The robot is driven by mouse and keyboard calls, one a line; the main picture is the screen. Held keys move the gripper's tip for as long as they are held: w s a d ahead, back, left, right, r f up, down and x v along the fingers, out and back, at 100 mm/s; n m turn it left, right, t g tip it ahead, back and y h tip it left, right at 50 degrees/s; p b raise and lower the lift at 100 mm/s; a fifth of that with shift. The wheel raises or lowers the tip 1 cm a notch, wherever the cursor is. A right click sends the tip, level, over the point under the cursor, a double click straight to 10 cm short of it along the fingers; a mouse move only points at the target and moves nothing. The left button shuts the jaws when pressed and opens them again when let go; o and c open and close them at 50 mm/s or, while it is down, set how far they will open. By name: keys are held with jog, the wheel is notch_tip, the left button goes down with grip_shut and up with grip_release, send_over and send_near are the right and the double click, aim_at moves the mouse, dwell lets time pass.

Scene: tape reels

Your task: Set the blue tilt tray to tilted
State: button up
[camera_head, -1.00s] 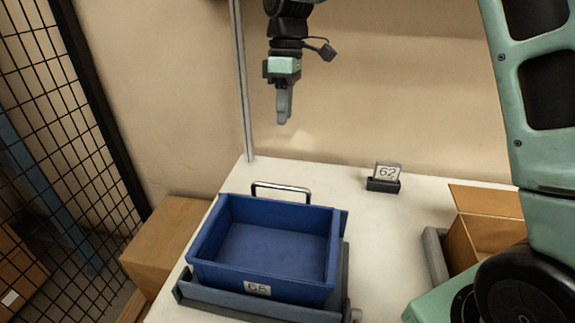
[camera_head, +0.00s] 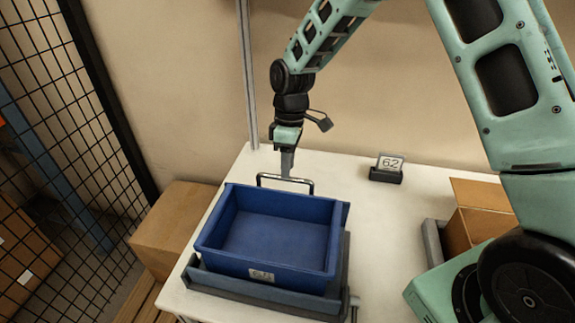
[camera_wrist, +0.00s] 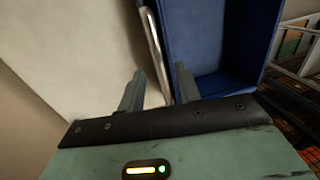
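The blue tilt tray (camera_head: 275,240) sits empty on a dark grey base at the left of the white table. It looks close to level there; its exact angle is hard to judge. A chrome handle (camera_head: 309,184) stands at its far edge. My gripper (camera_head: 287,174) points down at this handle from above. In the wrist view my gripper (camera_wrist: 160,70) is open, with its two fingers apart. The handle (camera_wrist: 154,45) runs between the fingers, beside the blue tray wall (camera_wrist: 262,40). I cannot tell whether a finger touches it.
A small stand with a "62" card (camera_head: 388,168) is at the back of the table. An open cardboard box (camera_head: 480,215) is at the right. A closed carton (camera_head: 175,228) stands left of the table, near a black mesh fence (camera_head: 75,120). The table middle is clear.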

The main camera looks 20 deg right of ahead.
jog(key=shift+s+a+f, duration=0.15)
jog(key=shift+s+f, duration=0.05)
jog(key=shift+f, duration=0.8)
grip_shut()
jog(key=s+a+r+t+h+p, duration=0.1)
jog(key=s+a+r+t, duration=0.1)
jog(key=s+a+r, duration=0.3)
jog(key=s+r, duration=0.3)
jog(key=shift+s+a+r, duration=0.3)
jog(key=shift+a, duration=0.1)
jog(key=shift+c, duration=0.5)
grip_release()
jog(key=shift+s, duration=0.15)
jog(key=shift+o, duration=0.5)
jog(key=shift+s+a, duration=0.1)
jog(key=shift+a, duration=0.05)
